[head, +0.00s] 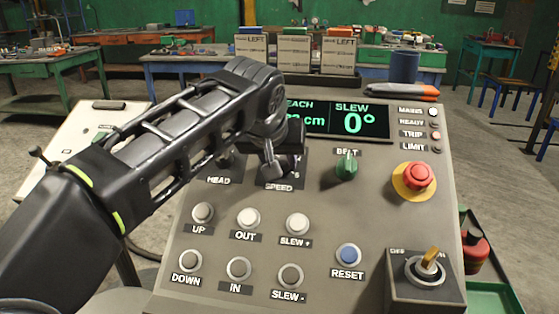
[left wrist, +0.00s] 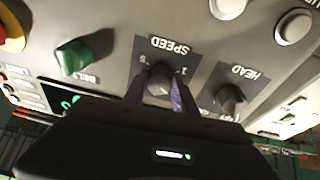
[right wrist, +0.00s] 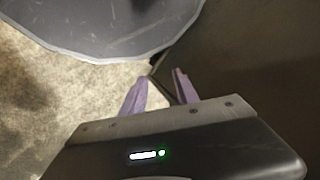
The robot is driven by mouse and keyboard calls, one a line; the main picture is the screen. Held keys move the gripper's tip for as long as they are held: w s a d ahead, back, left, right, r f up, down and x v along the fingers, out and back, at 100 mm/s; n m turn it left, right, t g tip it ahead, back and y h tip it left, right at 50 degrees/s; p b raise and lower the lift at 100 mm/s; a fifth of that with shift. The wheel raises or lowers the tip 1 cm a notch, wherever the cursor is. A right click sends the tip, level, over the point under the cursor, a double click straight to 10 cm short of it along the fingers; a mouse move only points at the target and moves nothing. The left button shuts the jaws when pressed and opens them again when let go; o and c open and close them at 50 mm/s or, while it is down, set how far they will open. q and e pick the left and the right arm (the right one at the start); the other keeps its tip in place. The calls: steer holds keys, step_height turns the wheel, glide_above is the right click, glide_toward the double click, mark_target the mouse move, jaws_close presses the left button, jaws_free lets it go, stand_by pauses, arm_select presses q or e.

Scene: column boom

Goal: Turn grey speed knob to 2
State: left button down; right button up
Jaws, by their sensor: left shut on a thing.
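The grey speed knob (left wrist: 159,82) sits on the dark SPEED plate of the control panel. In the left wrist view my left gripper (left wrist: 158,88) has one purple finger on each side of the knob and is shut on it. In the head view my left gripper (head: 277,168) comes down over the knob from above and hides most of it. The SPEED label (head: 279,188) shows just below. The knob's pointer and most of its scale numbers are hidden, so I cannot tell its setting. My right gripper (right wrist: 160,92) is open and empty, low beside a dark surface, away from the panel.
The green BELT knob (head: 347,166) is right of the speed knob, and the HEAD knob (left wrist: 229,99) is on its other side. Push buttons lie below. A red emergency button (head: 418,177) and a yellow-handled switch (head: 430,259) are at the right. The display (head: 352,120) reads SLEW 0°.

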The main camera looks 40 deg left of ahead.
stand_by(0.4)
arm_select(q)
steer(key=c, duration=1)
jaws_free()
steer(key=v, duration=0.7)
steer(key=shift+s+r+p, duration=0.3)
steer(key=shift+p, duration=0.15)
steer(key=shift+d, duration=0.15)
